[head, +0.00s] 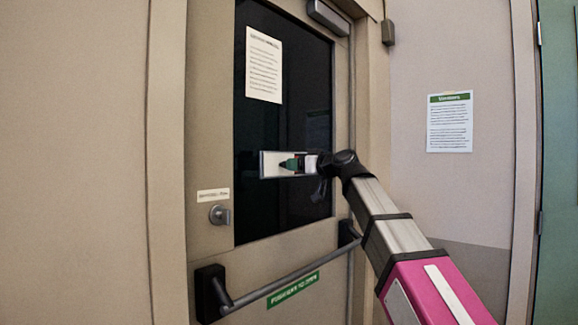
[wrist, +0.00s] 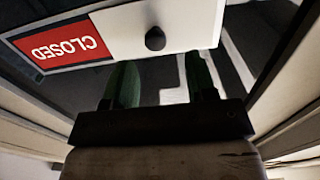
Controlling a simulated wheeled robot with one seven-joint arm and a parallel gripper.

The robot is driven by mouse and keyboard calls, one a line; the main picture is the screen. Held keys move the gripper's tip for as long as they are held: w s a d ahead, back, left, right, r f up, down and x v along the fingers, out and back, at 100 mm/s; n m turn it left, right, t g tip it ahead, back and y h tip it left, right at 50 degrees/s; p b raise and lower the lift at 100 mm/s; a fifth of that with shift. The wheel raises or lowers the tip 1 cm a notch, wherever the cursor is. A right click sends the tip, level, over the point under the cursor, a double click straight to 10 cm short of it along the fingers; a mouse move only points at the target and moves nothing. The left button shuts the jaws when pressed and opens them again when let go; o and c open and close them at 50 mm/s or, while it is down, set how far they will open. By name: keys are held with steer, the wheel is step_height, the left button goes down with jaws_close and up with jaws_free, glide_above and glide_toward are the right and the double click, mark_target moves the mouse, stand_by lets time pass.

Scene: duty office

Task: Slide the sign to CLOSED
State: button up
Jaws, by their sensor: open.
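The sliding sign (head: 268,165) is a narrow, silver-edged plate on the door's dark glass. My gripper and its green fingers cover part of it in the head view. In the wrist view the sign appears upside down: a red field with white CLOSED lettering (wrist: 62,50) is exposed at the left, beside a white sliding cover (wrist: 190,22) with a dark round knob (wrist: 155,39). My gripper (wrist: 163,68) is open and empty, its fingertips at the cover's edge, one to each side of the knob's line. I cannot tell whether they touch the cover.
The beige door has a push bar (head: 285,277) below the sign and a lock (head: 219,215) at the lower left. A paper notice (head: 264,65) is above the sign. Another notice (head: 450,122) hangs on the right wall. The glass below the sign is clear.

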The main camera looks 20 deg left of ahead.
steer(key=v, duration=0.5)
steer(key=shift+s+d, duration=0.15)
steer(key=shift+d, duration=0.2)
